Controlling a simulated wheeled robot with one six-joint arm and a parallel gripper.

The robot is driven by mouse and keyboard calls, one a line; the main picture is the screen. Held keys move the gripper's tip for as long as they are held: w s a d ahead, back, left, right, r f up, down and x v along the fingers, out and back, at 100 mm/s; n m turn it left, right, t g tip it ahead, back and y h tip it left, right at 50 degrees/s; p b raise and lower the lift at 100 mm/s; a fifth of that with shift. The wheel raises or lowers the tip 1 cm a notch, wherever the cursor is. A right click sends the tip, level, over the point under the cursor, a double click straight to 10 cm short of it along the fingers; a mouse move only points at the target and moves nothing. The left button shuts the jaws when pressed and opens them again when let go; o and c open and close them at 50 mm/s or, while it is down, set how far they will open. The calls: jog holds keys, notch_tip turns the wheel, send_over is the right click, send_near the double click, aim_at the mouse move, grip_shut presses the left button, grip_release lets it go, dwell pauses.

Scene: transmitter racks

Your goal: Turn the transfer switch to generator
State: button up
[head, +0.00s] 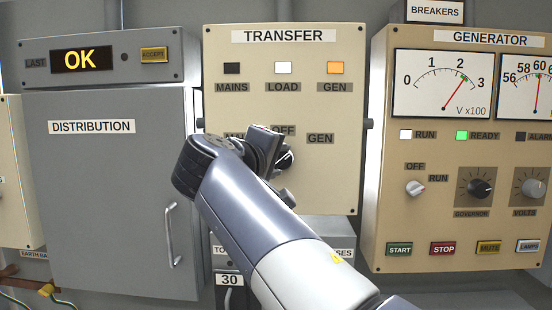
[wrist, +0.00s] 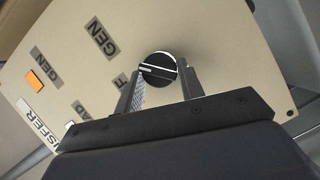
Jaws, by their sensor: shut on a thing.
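The TRANSFER panel (head: 330,190) is a cream box with MAINS, OFF and GEN labels around its switch. The transfer switch (wrist: 158,68) is a round black knob with a white line. In the head view my gripper (head: 275,165) covers most of the knob and part of the labels. In the wrist view my gripper (wrist: 160,88) has one finger on each side of the knob and is shut on it. The knob's line points roughly between the OFF and GEN (wrist: 103,38) labels; its exact position is hard to tell.
On the panel the MAINS lamp (head: 232,68) is dark, LOAD (head: 283,68) is white and GEN (head: 335,68) is orange. The grey DISTRIBUTION cabinet (head: 100,190) stands left, under an OK display (head: 80,59). The GENERATOR panel (head: 400,215) stands right with its READY lamp green.

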jog(key=shift+m+g, duration=0.3)
jog(key=shift+m, duration=0.5)
jog(key=shift+y, duration=0.3)
jog(key=o, duration=1)
jog(key=v, duration=1)
jog(key=shift+s+a+r, duration=0.1)
jog(key=shift+s, duration=0.25)
jog(key=x, duration=1)
jog(key=shift+w, duration=0.4)
